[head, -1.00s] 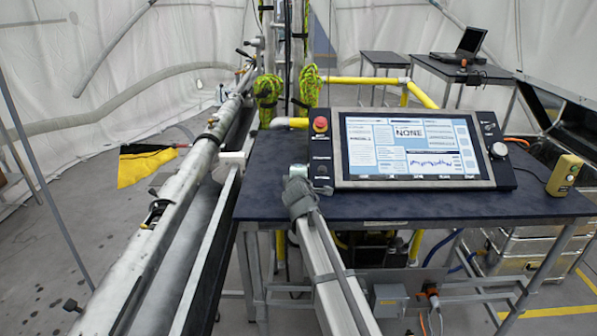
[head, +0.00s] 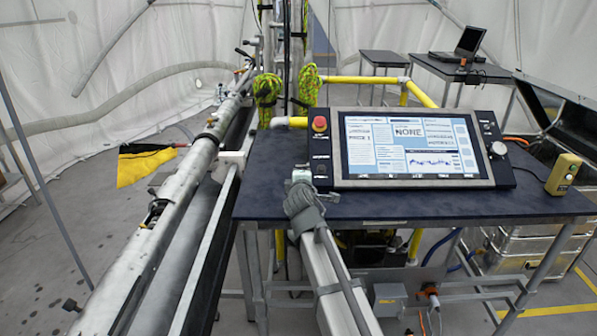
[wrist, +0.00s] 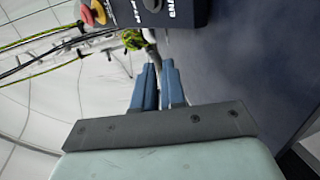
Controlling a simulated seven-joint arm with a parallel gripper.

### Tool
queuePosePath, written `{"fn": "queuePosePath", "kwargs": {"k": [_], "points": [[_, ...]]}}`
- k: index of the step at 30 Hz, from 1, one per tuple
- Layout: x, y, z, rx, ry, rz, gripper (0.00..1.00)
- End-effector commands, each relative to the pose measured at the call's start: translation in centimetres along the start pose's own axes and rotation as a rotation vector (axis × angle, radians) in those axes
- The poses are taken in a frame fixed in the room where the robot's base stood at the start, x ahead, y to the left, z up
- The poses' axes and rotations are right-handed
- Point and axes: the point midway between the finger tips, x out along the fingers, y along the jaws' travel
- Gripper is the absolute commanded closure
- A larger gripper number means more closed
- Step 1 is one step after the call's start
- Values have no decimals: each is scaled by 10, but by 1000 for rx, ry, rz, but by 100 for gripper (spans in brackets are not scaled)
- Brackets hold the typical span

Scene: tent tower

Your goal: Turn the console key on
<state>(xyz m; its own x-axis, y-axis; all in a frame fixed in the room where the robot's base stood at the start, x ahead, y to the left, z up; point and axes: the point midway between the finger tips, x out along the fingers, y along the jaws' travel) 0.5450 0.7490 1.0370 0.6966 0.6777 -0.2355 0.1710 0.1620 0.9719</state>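The console (head: 408,150) stands tilted on the dark table, its screen lit and showing the word NONE. A small round dark fitting (head: 321,170), perhaps the key switch, sits at the console's lower left, below the red button (head: 319,124). A round fitting (wrist: 152,4) also shows at the top edge of the wrist view; whether a key is in it is too small to tell. My gripper (head: 300,176) is at the table's left front, just left of the console's lower left corner. In the wrist view its blue fingers (wrist: 158,64) are slightly apart, empty, pointing toward the panel without visible contact.
The table (head: 440,207) is clear in front of the console. A yellow box (head: 564,174) stands at its right end. A long metal tube (head: 180,200) runs along the left. Yellow-green rope bundles (head: 267,88) hang behind. A laptop (head: 460,45) sits on a rear table.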

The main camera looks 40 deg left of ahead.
Motion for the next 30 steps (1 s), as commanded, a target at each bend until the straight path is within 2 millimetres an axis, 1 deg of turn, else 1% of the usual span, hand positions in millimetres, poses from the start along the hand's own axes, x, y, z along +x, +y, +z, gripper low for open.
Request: {"fn": "queuePosePath", "kwargs": {"k": [1,3,5,9,12,15,18,21,24,27,29,30], "points": [[1,12,5,5,-5,13,95],[6,32,11,12,-13,30,100],[16,54,14,18,-19,48,100],[46,111,18,46,-26,85,100],[69,149,19,87,-27,94,100],[91,179,22,135,-41,68,100],[114,204,24,214,-64,12,100],[138,223,26,334,-96,-77,100],[159,234,23,491,-141,-202,100],[172,233,14,658,-199,-348,100],[176,227,8,756,-246,-440,100],[177,220,4,817,-281,-502,100]]}}
